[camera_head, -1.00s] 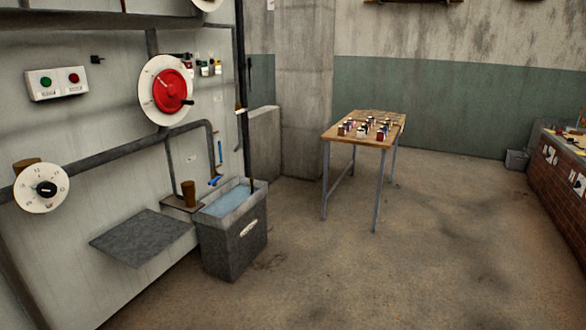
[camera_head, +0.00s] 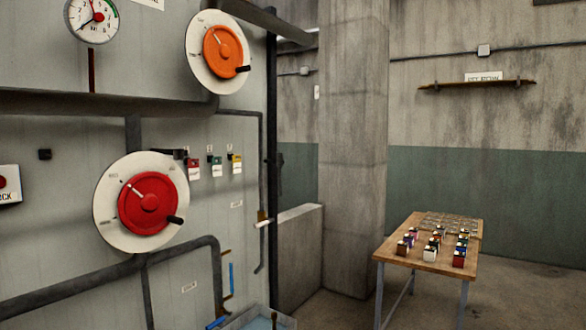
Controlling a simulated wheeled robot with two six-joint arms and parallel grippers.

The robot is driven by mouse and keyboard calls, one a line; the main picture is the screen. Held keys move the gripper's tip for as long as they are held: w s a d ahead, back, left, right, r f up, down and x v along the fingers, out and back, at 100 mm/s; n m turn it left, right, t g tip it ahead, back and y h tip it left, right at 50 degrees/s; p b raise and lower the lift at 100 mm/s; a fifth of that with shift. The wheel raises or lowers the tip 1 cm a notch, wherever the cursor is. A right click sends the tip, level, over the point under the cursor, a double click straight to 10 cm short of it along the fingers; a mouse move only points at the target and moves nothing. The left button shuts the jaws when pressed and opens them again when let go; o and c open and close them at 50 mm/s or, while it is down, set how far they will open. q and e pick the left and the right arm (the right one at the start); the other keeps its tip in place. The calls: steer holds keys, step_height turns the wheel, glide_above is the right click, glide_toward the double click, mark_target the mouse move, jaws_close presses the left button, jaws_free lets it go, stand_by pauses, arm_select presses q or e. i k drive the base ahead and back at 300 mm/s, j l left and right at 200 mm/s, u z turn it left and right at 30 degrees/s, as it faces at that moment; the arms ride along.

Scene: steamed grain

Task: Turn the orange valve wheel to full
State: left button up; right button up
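The orange valve wheel (camera_head: 222,52) is on the wall panel at the upper left of the head view. It sits on a round white dial plate (camera_head: 202,71) with small marks that are too small to read. Its black handle (camera_head: 243,69) sticks out at the lower right of the wheel. A pale pointer line on the wheel points to the upper left. Neither of my grippers shows in the view.
A red wheel (camera_head: 148,203) on a white dial is below left of the orange one. A gauge (camera_head: 93,18) and pipes (camera_head: 75,103) are on the panel. A wooden table (camera_head: 447,260) with small blocks stands right. A concrete column (camera_head: 352,150) stands between.

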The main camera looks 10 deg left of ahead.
mark_target(222, 51)
steer(key=i+l+u, duration=0.1)
steer(key=i+u, duration=0.3)
steer(key=i, duration=0.2)
steer(key=i+l+u, duration=0.4)
steer(key=i, duration=0.15)
steer(key=i+l+u, duration=0.35)
steer(key=i+l, duration=0.05)
steer(key=i, duration=0.15)
